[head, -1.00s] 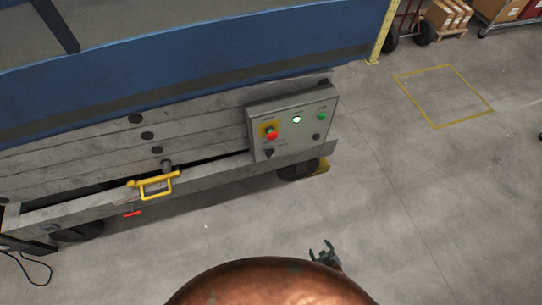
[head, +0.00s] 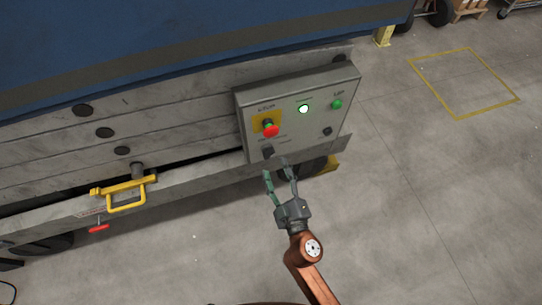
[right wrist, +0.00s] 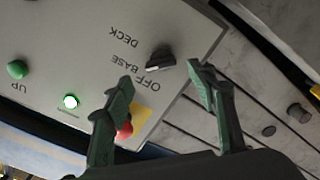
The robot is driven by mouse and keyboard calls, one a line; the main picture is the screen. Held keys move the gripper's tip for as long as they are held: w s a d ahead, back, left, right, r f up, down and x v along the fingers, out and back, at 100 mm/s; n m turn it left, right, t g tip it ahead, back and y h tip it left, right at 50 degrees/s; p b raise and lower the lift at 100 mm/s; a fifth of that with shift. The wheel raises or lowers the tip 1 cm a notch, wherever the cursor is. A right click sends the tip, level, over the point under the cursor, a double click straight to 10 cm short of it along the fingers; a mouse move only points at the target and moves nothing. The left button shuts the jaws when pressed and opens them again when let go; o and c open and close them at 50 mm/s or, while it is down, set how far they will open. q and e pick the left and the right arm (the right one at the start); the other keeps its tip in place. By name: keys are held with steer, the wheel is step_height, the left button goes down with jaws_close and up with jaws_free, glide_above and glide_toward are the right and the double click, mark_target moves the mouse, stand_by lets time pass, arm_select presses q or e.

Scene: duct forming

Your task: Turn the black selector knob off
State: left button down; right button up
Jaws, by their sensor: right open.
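The black selector knob (head: 267,152) sits at the lower left of the grey control panel (head: 232,92), below the red stop button (head: 270,129). In the right wrist view the knob (right wrist: 160,58) shows beside the upside-down labels OFF, BASE and DECK. Which label it points to is hard to tell. My right gripper (head: 276,167) is open and empty, just below the knob in the head view. In the right wrist view its fingers (right wrist: 160,76) stand either side of the knob's line, apart from it. My left gripper is not in view.
A yellow handle (head: 126,197) sticks out of the lift's side to the left.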

mark_target(270, 157)
steer(key=shift+b+x, duration=0.5)
steer(key=shift+x, duration=2.2)
steer(key=shift+f, duration=0.15)
steer(key=shift+c, duration=0.2)
steer(key=c, duration=1.1)
